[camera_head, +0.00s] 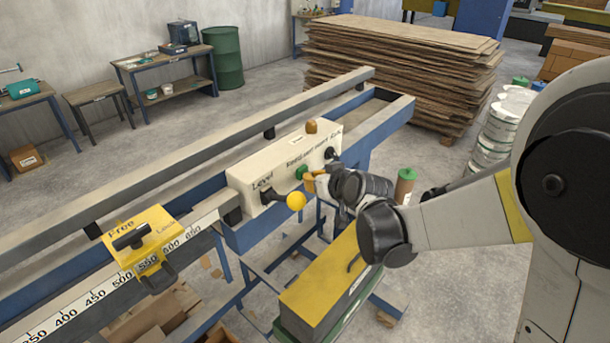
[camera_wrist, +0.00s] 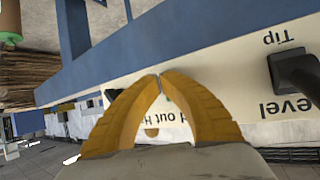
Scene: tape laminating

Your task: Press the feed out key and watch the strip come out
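The cream control panel (camera_head: 262,168) sits on the blue machine frame and carries printed labels. A round green key (camera_head: 301,172) is on its front, below lettering that seems to include "out". My gripper (camera_head: 309,180) is right beside this key in the head view; I cannot tell whether it touches. In the wrist view my yellow gripper fingers (camera_wrist: 160,76) are shut, tips together, with nothing between them. The panel (camera_wrist: 225,85) shows upside down behind them, with part of the "out" label between the fingers. The green key is not visible there. I see no strip.
A lever with a yellow ball (camera_head: 296,201) sticks out left of my gripper, near "Level". A black knob (camera_head: 331,154) is on the panel's right. A yellow clamp block (camera_head: 145,240) sits on the ruler rail.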

